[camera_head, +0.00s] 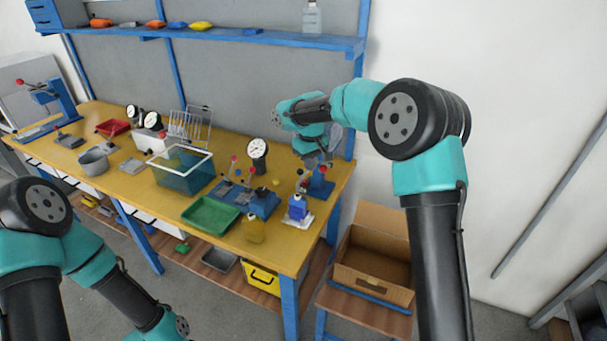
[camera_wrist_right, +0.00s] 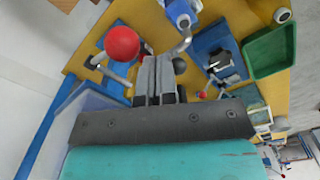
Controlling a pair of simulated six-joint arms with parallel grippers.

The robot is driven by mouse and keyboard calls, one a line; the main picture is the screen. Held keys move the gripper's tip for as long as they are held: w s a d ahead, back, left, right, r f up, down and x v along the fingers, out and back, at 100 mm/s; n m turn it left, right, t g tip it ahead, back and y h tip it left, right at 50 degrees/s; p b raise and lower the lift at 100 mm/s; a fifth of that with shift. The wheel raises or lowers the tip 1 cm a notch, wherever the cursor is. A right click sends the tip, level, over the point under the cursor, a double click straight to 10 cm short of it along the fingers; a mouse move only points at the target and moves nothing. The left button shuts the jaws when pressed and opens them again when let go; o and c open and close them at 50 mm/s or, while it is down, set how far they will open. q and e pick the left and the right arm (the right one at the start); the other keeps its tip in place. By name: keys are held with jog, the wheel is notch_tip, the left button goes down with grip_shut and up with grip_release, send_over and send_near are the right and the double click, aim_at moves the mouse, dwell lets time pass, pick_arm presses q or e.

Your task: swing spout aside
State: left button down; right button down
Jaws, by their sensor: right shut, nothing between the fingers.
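A thin grey curved spout (camera_wrist_right: 181,47) shows in the right wrist view, just right of my fingertips and below the blue bottle (camera_wrist_right: 182,10). My right gripper (camera_wrist_right: 158,62) is shut and empty; its fingers lie beside the spout, and I cannot tell whether they touch it. A dark ball (camera_wrist_right: 180,66) sits right of the fingers. A lever with a large red knob (camera_wrist_right: 122,43) is left of them. In the head view my right gripper (camera_head: 322,158) is over the blue stand (camera_head: 320,186) at the bench's right end, partly hiding it.
The blue bottle (camera_head: 297,208) stands on a white plate near the bench's right edge. An open cardboard box (camera_head: 372,284) sits lower right.

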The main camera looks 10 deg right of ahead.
aim_at(300, 170)
jog(key=shift+f, duration=0.1)
jog(key=shift+f, duration=1.8)
jog(key=shift+a, duration=0.1)
jog(key=shift+w+a, duration=0.5)
jog(key=shift+a, duration=0.05)
jog(key=shift+w+a, duration=0.1)
jog(key=shift+a, duration=0.05)
jog(key=shift+w+a, duration=0.35)
jog(key=shift+a, duration=0.25)
